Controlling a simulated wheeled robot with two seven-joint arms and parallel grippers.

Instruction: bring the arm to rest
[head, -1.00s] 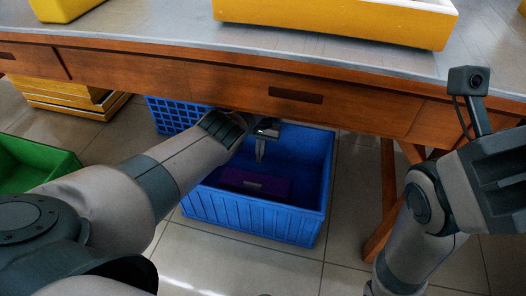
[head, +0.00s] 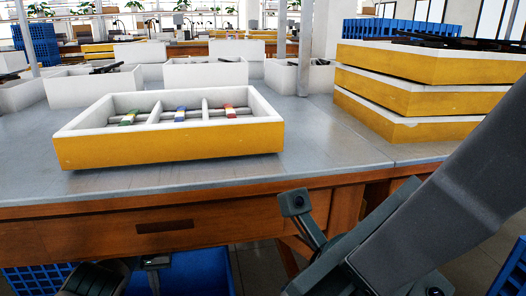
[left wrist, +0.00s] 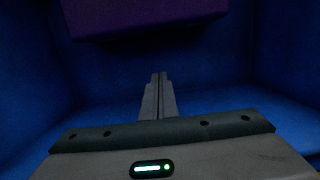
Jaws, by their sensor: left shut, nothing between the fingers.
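My left gripper (head: 153,284) shows at the bottom of the head view, below the table's front edge and over a blue crate (head: 205,270). In the left wrist view its fingers (left wrist: 158,76) are together with nothing between them. They point into the blue crate (left wrist: 35,70), with a purple block-like thing (left wrist: 145,18) ahead of them. My right arm fills the lower right of the head view, in front of the table. Its wrist camera shows, but its fingertips cannot be made out.
A yellow-fronted tray (head: 165,152) with coloured pieces sits on the grey table (head: 330,160). Several similar trays (head: 420,98) are stacked at right, and white bins (head: 205,73) stand behind. The wooden table front (head: 70,240) overhangs the crate. Bare tabletop lies between tray and stack.

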